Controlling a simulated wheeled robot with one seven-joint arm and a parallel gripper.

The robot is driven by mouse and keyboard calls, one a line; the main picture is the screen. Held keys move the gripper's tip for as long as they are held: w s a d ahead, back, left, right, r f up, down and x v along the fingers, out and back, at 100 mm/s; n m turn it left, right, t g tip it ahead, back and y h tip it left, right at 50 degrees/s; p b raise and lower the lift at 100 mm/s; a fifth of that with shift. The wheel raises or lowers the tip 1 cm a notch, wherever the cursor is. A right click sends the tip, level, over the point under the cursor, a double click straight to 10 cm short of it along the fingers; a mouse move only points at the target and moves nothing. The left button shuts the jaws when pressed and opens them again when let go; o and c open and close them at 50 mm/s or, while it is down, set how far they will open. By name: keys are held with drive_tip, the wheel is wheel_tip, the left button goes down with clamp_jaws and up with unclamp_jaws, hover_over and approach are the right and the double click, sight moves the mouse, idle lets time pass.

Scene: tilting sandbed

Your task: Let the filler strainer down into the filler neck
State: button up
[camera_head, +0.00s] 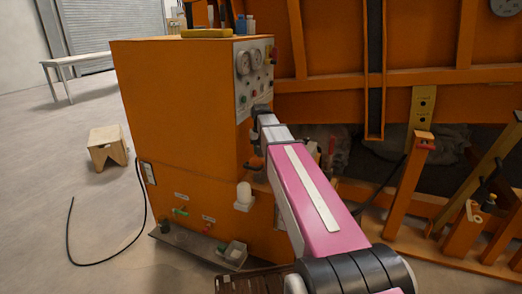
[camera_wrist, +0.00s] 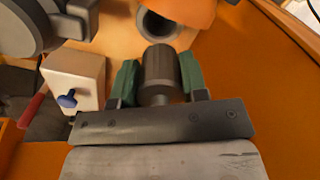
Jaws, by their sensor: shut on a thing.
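In the wrist view my gripper (camera_wrist: 158,78) has its green finger pads closed on the two sides of a dark grey cylinder, the filler strainer (camera_wrist: 160,68). A grey ring with a dark opening, which looks like the filler neck (camera_wrist: 146,24), lies just beyond the strainer on the orange surface. The strainer's far end appears close to the ring and overlaps the near side of it in the picture. I cannot tell whether they touch. In the head view my pink and grey arm reaches to the orange cabinet (camera_head: 180,100); the strainer and neck cannot be made out there.
In the wrist view a pale box with a blue knob (camera_wrist: 68,99) stands left of the fingers. A round grey part (camera_wrist: 30,25) is at upper left, and a rounded orange part (camera_wrist: 190,10) is beyond the neck. In the head view gauges (camera_head: 243,63) sit on the cabinet's panel.

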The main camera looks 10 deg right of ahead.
drive_tip(key=shift+f, duration=0.15)
drive_tip(key=shift+f, duration=2.75)
drive_tip(key=shift+f, duration=1.25)
drive_tip(key=shift+r, duration=0.15)
drive_tip(key=shift+r, duration=0.8)
drive_tip(key=shift+f, duration=0.9)
idle(0.7)
drive_tip(key=o, duration=1)
